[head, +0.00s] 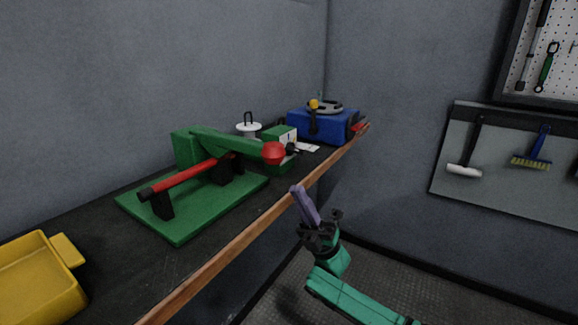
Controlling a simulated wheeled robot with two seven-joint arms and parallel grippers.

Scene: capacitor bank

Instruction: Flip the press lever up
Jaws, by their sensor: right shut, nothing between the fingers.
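The green press (180,218) stands on the dark workbench, on a flat green base plate. Its green lever arm (228,142) slopes slightly down to the right and ends in a red ball knob (273,153). A red cylinder (186,182) lies on black supports under the lever. My right gripper (297,190) is in front of the bench's wooden edge, below and to the right of the knob and apart from it. Its purple fingers are together, with nothing seen between them. My left gripper is not in view.
A yellow bin (35,285) sits at the near left of the bench (120,265). A blue box (300,124), a white lidded object (249,128) and a small green device (282,134) stand beyond the press. Tools hang on the right wall. The floor beside the bench is clear.

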